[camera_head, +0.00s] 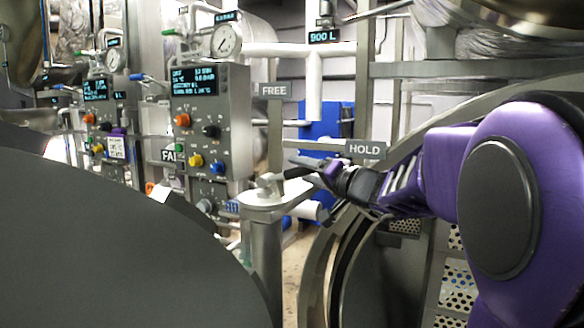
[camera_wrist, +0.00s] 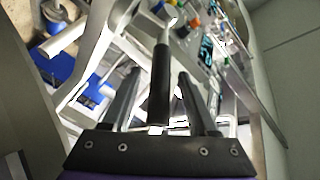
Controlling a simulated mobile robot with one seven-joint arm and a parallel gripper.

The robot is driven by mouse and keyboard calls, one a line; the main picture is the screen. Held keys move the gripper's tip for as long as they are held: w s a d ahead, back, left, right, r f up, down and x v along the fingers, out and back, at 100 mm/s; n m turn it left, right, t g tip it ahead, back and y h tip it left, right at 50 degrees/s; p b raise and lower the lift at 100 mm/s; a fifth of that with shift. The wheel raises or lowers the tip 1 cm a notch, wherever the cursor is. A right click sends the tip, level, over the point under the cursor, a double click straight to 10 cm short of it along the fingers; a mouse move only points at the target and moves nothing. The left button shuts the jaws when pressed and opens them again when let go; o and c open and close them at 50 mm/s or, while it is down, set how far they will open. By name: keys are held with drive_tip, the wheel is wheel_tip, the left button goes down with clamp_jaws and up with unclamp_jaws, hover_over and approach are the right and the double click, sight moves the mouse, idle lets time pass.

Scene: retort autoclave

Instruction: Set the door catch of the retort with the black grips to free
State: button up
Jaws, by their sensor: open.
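The door catch (camera_head: 268,184) is a metal lever on top of a grey post, with a black grip. In the head view it points right, toward the HOLD sign (camera_head: 365,149); the FREE sign (camera_head: 273,90) stands farther back and left. My gripper (camera_head: 312,171) is at the grip end of the lever and partly hides it. In the wrist view the black grip (camera_wrist: 161,85) stands between the two open fingers of my gripper (camera_wrist: 157,88), with gaps visible at both sides. I cannot tell whether either finger touches it.
A control panel (camera_head: 211,120) with coloured knobs and a gauge (camera_head: 226,40) stands left of the catch. A large dark rounded surface fills the lower left. The round retort opening (camera_head: 345,262) lies below my arm. Blue equipment (camera_head: 325,124) is behind.

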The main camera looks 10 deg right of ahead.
clamp_jaws()
drive_tip(key=shift+r, duration=0.1)
idle(1.3)
